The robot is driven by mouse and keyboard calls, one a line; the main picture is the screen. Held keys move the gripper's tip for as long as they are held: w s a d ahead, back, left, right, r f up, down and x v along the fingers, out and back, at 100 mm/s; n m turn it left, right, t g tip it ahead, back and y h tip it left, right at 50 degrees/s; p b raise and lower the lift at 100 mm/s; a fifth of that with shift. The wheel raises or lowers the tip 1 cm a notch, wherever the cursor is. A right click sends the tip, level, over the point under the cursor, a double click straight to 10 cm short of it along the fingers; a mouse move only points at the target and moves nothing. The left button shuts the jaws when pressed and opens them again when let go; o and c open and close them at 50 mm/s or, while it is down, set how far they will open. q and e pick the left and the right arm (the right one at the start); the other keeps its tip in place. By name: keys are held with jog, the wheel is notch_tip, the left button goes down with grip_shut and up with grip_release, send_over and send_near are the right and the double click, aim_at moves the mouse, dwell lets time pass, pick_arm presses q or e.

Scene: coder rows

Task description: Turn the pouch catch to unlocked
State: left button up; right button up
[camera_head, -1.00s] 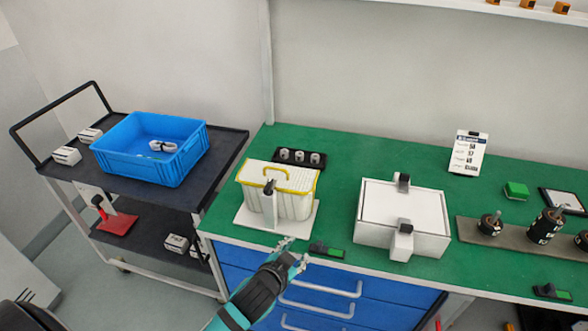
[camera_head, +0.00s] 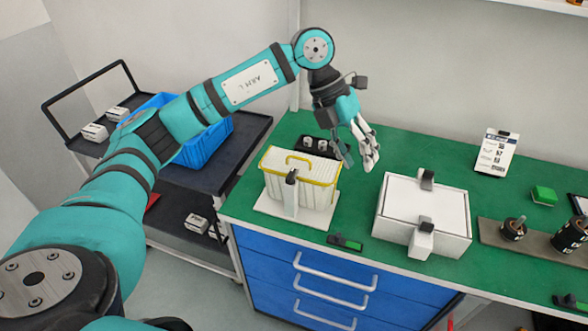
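The pouch (camera_head: 300,180) is a white ribbed case with yellow trim and a yellow handle on top. It stands upright on a white base plate (camera_head: 262,203) on the green bench. A white post at its front carries a black catch (camera_head: 291,176); I cannot read its lock position. My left gripper (camera_head: 359,166) hangs with fingers pointing down, to the right of the pouch and apart from it. Its fingers are spread and nothing shows between them. My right gripper is out of view.
A white box (camera_head: 425,205) with two black-tipped clamps stands right of the pouch. A small black and green piece (camera_head: 345,243) lies at the bench's front edge. A dark tray (camera_head: 322,147) with small cylinders sits behind the pouch. A blue crate (camera_head: 210,145) is on the cart at left.

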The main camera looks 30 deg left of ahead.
pick_arm(q)
jog(key=a+r+n+y, duration=0.2)
jog(key=a+r+y, duration=0.1)
jog(key=a, duration=0.5)
jog(key=a+r+n+y, duration=0.1)
jog(key=a+r+y, duration=0.15)
jog(key=a, duration=0.45)
send_near(290, 175)
jog(key=shift+y, duration=0.25)
jog(key=f+p, duration=0.1)
jog(key=f, duration=0.3)
jog(key=f+p, duration=0.1)
jog(key=f, duration=0.4)
jog(key=shift+w+d, duration=0.15)
jog(key=shift+w, duration=0.05)
grip_shut()
